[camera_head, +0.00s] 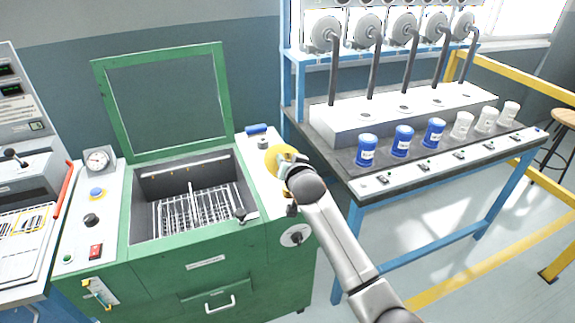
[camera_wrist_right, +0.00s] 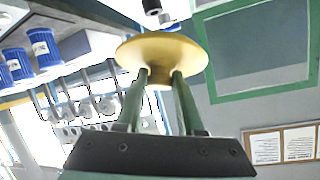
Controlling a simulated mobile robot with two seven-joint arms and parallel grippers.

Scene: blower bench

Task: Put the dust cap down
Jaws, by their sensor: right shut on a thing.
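The dust cap (camera_head: 280,157) is a yellow round disc with a short hub. My right gripper (camera_head: 288,166) is shut on it, above the white top strip at the right side of the green machine. In the right wrist view the cap (camera_wrist_right: 162,50) sits across the two green fingertips, which grip its hub (camera_wrist_right: 160,77). The disc's rim is clear of the fingers. In the head view, my gripper and wrist hide part of the cap and the surface below it. My left gripper is not in view.
The green machine (camera_head: 195,264) has an open lid (camera_head: 165,100) and a wire basket (camera_head: 195,208) inside. A blue cylinder (camera_head: 257,128) lies near the strip's back. At right, the blower bench (camera_head: 365,182) carries blue cups (camera_head: 367,150), clear cups (camera_head: 462,125) and a white box (camera_head: 400,113).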

